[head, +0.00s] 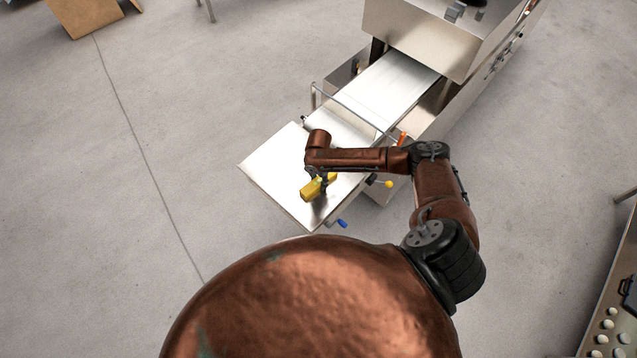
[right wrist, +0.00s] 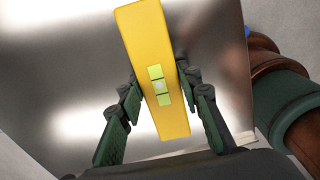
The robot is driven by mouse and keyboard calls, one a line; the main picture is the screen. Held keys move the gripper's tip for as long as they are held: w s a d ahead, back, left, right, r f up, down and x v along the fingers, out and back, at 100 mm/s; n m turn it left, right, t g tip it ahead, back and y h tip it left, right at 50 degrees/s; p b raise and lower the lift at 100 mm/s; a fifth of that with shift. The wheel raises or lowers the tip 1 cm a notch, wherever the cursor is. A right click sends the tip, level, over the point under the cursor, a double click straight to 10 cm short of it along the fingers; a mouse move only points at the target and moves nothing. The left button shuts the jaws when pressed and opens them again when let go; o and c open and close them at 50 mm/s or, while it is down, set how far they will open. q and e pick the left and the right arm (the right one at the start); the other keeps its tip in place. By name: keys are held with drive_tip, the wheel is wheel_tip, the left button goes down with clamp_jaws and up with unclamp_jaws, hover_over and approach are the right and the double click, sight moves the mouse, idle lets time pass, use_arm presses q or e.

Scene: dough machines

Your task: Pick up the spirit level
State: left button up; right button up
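The spirit level (head: 311,191) is a yellow bar with a pale green vial, over the metal tray (head: 270,172) at the machine's front end. I cannot tell whether it touches the tray. My right gripper (head: 323,182) is at the level, reaching down from above. In the right wrist view, the level (right wrist: 145,45) runs lengthwise between the two fingers of my right gripper (right wrist: 158,72). My left gripper is not in view.
The dough machine (head: 415,35) with its belt (head: 395,90) extends behind the tray. A bent metal rail (head: 350,108) crosses above the belt. A yellow knob (head: 389,184) and a blue handle (head: 342,223) stick out nearby.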

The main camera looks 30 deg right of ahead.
clamp_jaws()
